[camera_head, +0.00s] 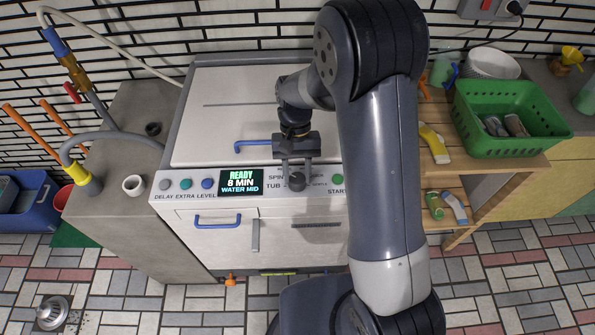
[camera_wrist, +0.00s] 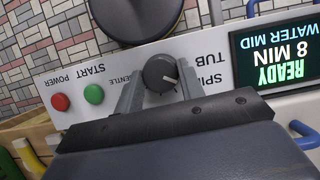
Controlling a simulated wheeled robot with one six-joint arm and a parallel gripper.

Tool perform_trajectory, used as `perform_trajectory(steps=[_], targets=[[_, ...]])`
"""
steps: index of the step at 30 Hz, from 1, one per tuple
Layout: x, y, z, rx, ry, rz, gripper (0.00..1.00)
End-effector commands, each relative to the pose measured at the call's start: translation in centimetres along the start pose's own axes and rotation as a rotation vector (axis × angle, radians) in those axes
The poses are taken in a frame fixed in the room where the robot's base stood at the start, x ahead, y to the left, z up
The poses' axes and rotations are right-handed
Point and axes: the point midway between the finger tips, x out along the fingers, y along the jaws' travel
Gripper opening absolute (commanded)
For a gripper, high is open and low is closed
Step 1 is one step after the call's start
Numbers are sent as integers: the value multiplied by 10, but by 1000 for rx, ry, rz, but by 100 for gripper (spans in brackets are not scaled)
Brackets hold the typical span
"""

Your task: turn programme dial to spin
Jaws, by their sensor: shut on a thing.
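The programme dial (camera_wrist: 160,73) is a dark round knob on the washer's light front panel, with a white pointer line. In the wrist view, which is upside down, the line points right and slightly down, towards the SPIN label (camera_wrist: 205,82), which a finger partly hides. The TUB label (camera_wrist: 208,57) is above it there. My gripper (camera_wrist: 158,88) is shut on the dial, one finger on each side. In the head view, my gripper (camera_head: 297,168) reaches down to the dial (camera_head: 298,182) from above.
The display (camera_head: 241,182) reads READY, 8 MIN, WATER MID. Green START (camera_wrist: 94,94) and red POWER (camera_wrist: 60,102) buttons are beside the dial. DELAY, EXTRA and LEVEL buttons (camera_head: 186,184) are left of the display. A blue lid handle (camera_head: 252,146) is close behind. A green basket (camera_head: 511,117) stands right.

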Motion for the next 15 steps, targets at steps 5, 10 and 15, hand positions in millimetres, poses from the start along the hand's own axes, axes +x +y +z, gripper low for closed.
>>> perform_trajectory(steps=[5, 10, 15], targets=[[-1, 0, 0, -39, 2, 16, 14], [-1, 0, 0, -51, 2, 21, 14], [-1, 0, 0, -52, 2, 21, 14]])
